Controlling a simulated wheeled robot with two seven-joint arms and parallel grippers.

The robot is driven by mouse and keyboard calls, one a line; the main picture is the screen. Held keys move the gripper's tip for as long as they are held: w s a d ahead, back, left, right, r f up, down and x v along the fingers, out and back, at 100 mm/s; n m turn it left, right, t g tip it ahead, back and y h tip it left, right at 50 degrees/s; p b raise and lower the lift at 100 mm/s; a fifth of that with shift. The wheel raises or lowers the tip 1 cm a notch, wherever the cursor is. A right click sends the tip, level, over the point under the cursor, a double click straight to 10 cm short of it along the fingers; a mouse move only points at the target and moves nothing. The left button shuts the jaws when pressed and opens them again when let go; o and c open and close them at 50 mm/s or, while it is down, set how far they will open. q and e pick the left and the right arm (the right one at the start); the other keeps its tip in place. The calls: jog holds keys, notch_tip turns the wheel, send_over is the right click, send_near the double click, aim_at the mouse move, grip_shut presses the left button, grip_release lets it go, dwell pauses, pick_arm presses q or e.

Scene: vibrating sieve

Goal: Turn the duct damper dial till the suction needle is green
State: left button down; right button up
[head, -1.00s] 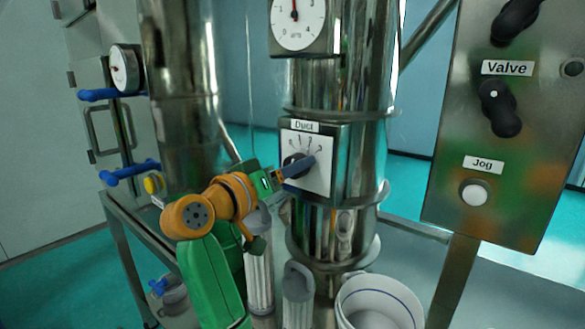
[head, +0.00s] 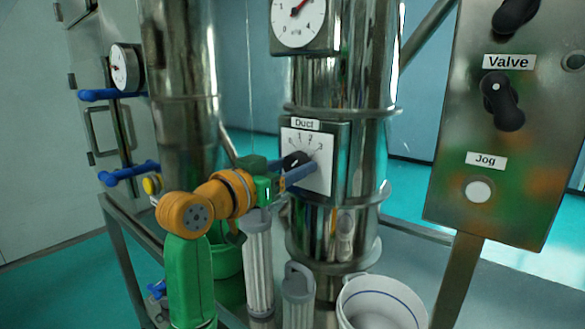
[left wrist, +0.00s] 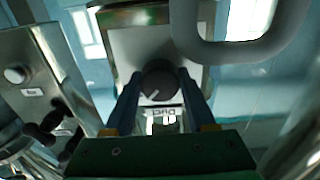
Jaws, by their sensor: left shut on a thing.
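The Duct damper dial is a dark round knob (head: 294,159) on a white numbered plate (head: 322,165), labelled "Duct", on the steel duct. My left gripper (head: 303,170) is at the plate, with its blue fingers on the knob. In the left wrist view the knob (left wrist: 159,80) sits between the two fingertips, its white mark pointing down and left, and the gripper is shut on it. The gauge (head: 299,22) above has a white face, cut off at the top. Its needle looks red and points up and right. My right gripper is not in view.
A control panel (head: 515,190) with black knobs and a white Jog button (head: 479,191) stands at right. Below the dial are grey cylinders (head: 258,268) and a white bucket (head: 380,303). A second gauge (head: 123,67) and blue handles (head: 130,172) are at left.

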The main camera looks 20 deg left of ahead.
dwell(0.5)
pick_arm(q)
jog(key=shift+c, duration=1.1)
grip_release()
jog(key=b+v, duration=0.3)
jog(key=v, duration=0.4)
